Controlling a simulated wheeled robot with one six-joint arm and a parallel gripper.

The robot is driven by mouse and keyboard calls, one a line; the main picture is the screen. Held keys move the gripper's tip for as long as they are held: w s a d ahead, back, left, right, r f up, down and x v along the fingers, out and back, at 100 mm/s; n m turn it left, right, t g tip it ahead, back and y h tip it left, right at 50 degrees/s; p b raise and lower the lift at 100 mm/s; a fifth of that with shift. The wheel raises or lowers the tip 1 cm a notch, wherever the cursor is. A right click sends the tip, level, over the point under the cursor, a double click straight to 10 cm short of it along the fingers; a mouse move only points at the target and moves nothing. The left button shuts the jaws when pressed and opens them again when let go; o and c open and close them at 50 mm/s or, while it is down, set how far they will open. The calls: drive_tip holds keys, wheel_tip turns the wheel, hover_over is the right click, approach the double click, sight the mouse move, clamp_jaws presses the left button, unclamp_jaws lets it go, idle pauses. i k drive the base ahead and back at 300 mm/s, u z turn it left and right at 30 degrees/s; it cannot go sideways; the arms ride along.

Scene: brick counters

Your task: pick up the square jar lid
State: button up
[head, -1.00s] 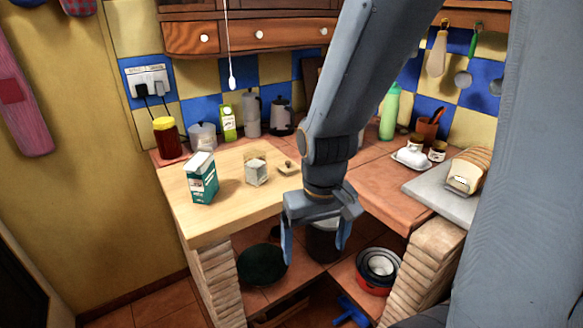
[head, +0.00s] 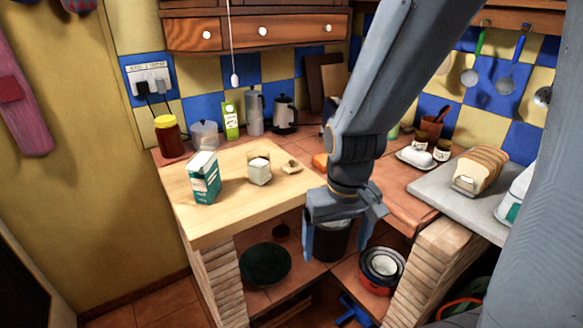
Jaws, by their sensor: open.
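The square jar lid (head: 291,167) looks like a small, flat, light-brown piece with a darker knob, lying on the wooden board. It is just right of an open square glass jar (head: 259,172) with white contents. The lid is not covered by my arm.
A teal carton (head: 204,178) stands left of the jar on the wooden board (head: 225,221). A yellow-lidded jar (head: 169,136), a green carton (head: 230,120) and pots line the back. Bread (head: 480,170) lies on the right counter. Pans (head: 380,268) sit on the lower shelf.

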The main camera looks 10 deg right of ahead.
sight(290, 168)
drive_tip(key=u, duration=0.5)
drive_tip(key=k, duration=0.6)
drive_tip(key=u, duration=0.9)
drive_tip(key=i, duration=0.7)
drive_tip(key=z, duration=0.8)
drive_tip(key=i, duration=0.65)
drive_tip(key=z, duration=0.05)
